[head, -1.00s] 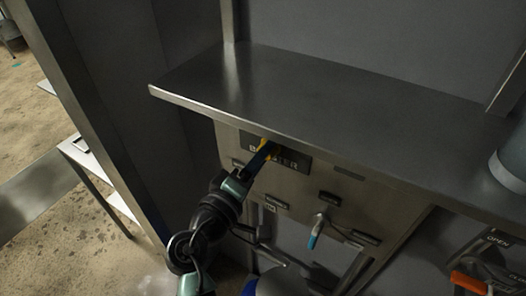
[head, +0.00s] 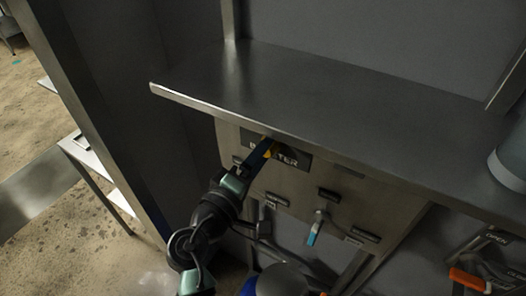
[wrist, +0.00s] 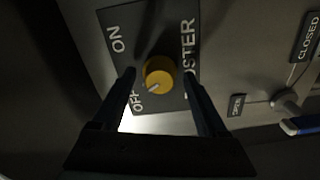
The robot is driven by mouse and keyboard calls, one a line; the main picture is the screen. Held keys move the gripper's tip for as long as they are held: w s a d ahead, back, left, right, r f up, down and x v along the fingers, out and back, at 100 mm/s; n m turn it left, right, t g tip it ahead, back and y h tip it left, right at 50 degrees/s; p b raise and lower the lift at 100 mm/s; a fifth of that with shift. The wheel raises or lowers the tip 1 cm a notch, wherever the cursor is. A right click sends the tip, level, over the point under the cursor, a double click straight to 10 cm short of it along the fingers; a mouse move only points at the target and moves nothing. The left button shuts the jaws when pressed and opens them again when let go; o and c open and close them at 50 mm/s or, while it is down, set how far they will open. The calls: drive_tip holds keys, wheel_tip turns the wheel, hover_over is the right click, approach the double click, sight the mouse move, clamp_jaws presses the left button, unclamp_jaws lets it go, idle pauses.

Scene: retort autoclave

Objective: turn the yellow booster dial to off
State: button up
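The yellow booster dial (wrist: 160,75) sits on a dark label plate (wrist: 182,20) reading ON, OFF and part of BOOSTER in the wrist view. Its white pointer mark points to the lower left, toward the word OFF. My gripper (wrist: 160,74) is open, with one dark finger on each side of the dial and a visible gap to it on both sides. In the head view my gripper (head: 268,145) reaches the plate just under the shelf edge, and only a bit of yellow shows beside the fingers.
A metal shelf (head: 330,105) juts out right above the dial panel. A valve with a blue handle (head: 312,235) is to the right and below; it also shows in the wrist view (wrist: 300,126). An orange handle (head: 467,279) is at the lower right.

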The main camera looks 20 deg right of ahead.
drive_tip(key=b+v, duration=0.3)
drive_tip(key=v, duration=1)
